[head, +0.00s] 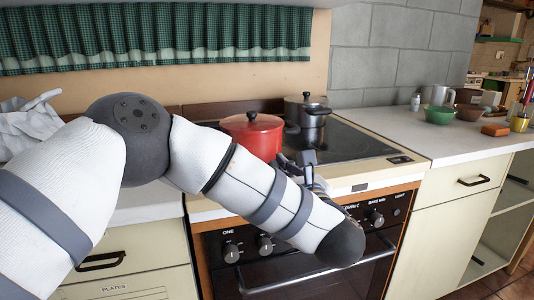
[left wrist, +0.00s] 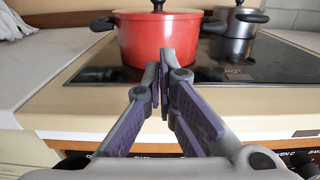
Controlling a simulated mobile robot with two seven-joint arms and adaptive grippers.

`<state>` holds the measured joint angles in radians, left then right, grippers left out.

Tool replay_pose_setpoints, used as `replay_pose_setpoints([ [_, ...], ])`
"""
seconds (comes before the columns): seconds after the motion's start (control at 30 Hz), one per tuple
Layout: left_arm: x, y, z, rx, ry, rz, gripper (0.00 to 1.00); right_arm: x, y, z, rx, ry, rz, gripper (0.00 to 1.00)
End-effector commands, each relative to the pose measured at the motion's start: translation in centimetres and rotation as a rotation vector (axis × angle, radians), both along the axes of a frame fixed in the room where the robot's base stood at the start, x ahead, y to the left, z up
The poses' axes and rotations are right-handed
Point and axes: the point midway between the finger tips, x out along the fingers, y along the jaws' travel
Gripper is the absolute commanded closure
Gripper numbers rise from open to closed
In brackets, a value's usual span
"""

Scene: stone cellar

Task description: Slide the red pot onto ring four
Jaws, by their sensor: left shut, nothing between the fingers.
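The red pot (head: 255,135) with its lid on stands upright on the dark glass cooktop (head: 352,143), at its left part. It also shows in the left wrist view (left wrist: 158,42), with a dark handle on each side. My left gripper (head: 300,160) is partly hidden by my own arm in the head view. In the left wrist view my left gripper (left wrist: 158,72) is shut and empty, its fingertips in front of the pot's lower side. I cannot tell whether they touch it. My right gripper is not in view.
A grey metal pot (head: 307,111) stands behind and right of the red pot. The right counter holds a green bowl (head: 438,114), a brown bowl (head: 470,112) and a sponge-like block (head: 495,130). The cooktop's front right is clear. Crumpled white cloth (head: 28,124) lies at left.

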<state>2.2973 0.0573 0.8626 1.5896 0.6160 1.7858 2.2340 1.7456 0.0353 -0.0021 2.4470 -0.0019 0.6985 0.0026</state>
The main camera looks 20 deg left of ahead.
Motion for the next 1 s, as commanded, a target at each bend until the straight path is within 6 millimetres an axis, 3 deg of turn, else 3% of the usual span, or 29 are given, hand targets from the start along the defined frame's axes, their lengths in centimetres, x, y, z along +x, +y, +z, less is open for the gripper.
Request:
replay_pose_setpoints([
  [0.2,4.0,2.8,-0.2,0.002,0.002,0.001,1.0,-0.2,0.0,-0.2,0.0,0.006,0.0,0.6],
  [0.43,7.2,4.9,-0.2,0.003,0.003,-0.002,1.0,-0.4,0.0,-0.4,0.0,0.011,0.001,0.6],
  [1.0,8.8,5.9,-0.5,0.003,0.007,-0.002,1.0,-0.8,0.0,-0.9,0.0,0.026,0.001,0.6],
])
